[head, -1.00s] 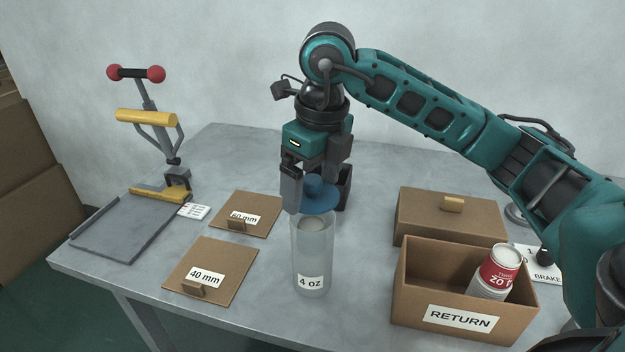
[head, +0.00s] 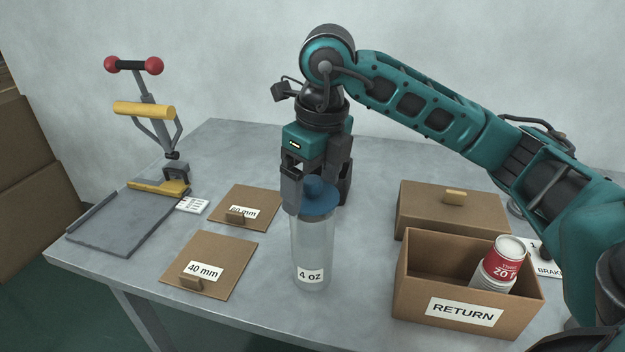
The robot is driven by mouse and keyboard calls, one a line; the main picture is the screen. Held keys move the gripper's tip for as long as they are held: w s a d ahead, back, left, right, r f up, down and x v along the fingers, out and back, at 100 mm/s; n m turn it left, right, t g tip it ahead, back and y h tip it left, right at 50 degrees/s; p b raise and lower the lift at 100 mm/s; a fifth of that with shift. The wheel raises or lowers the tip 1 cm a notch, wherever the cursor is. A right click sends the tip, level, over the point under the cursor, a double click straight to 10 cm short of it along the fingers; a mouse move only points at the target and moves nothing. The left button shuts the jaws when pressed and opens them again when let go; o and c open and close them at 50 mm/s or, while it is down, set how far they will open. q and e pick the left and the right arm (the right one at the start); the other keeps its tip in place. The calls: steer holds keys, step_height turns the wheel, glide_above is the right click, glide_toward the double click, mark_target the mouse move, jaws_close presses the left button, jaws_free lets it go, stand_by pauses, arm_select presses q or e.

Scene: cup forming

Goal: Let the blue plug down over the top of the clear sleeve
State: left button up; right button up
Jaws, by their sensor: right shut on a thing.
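The clear sleeve (head: 312,250) stands upright on the table with a "4 OZ" label low on its front. The blue plug (head: 318,200) is at the sleeve's top and covers its opening; whether it is fully seated I cannot tell. My right gripper (head: 317,188) points down above the sleeve and is shut on the plug's knob. Part of the knob and the plug's far side are hidden by the fingers. My left gripper is not in view.
An open "RETURN" box (head: 465,285) with a red-and-white can (head: 502,262) stands at right, before a closed brown box (head: 452,212). Brown boards marked 40 mm (head: 225,255) and 60 mm (head: 262,215) lie left. A lever press (head: 130,230) stands at far left.

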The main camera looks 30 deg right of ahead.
mark_target(321, 199)
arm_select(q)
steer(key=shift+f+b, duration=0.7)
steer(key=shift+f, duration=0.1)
arm_select(e)
steer(key=shift+f, duration=0.95)
steer(key=o, duration=0.7)
steer(key=shift+o, duration=0.2)
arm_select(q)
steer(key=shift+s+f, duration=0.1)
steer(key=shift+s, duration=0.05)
arm_select(e)
steer(key=shift+r, duration=0.75)
arm_select(q)
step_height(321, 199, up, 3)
steer(key=p, duration=0.3)
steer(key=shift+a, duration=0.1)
arm_select(e)
step_height(321, 199, up, 11)
steer(key=s, duration=0.1)
steer(key=shift+s+d+r, duration=0.2)
steer(key=shift+s+d, duration=0.05)
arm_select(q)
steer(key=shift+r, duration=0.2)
